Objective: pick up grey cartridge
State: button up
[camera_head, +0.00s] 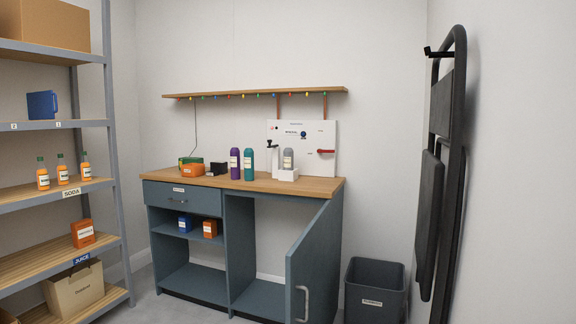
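A grey cylinder (288,158), which looks like the grey cartridge, stands upright at the right part of the wooden counter (325,186). Its lower part is hidden by a white block-like holder (287,175). A teal cylinder (248,166) and a purple cylinder (234,164) of similar shape stand upright to its left. My gripper is not in this view.
Below the counter, a cabinet door (312,262) stands open toward me. A dark bin (374,294) is right of it. A folded chair (440,170) hangs on the right wall. A metal shelf (62,187) stands left. A wall shelf (255,93) runs above the counter.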

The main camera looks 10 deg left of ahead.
aim_at(288, 152)
jog(key=i+j+u, duration=0.2)
jog(key=i+u, duration=0.6)
jog(key=i, duration=1.15)
jog(key=i+j+z, duration=0.15)
jog(key=i, duration=0.3)
jog(key=i+j+z, duration=0.15)
jog(key=i, duration=0.35)
jog(key=i+j+z, duration=0.15)
jog(key=i, duration=0.3)
jog(key=i+j+z, duration=0.2)
jog(key=z, duration=0.15)
jog(key=i+j+z, duration=0.15)
jog(key=j+z, duration=0.2)
jog(key=i+j+z, duration=0.15)
jog(key=z, duration=0.2)
jog(key=i+j, duration=0.2)
jog(key=i+j+u, duration=0.15)
jog(key=i, duration=0.15)
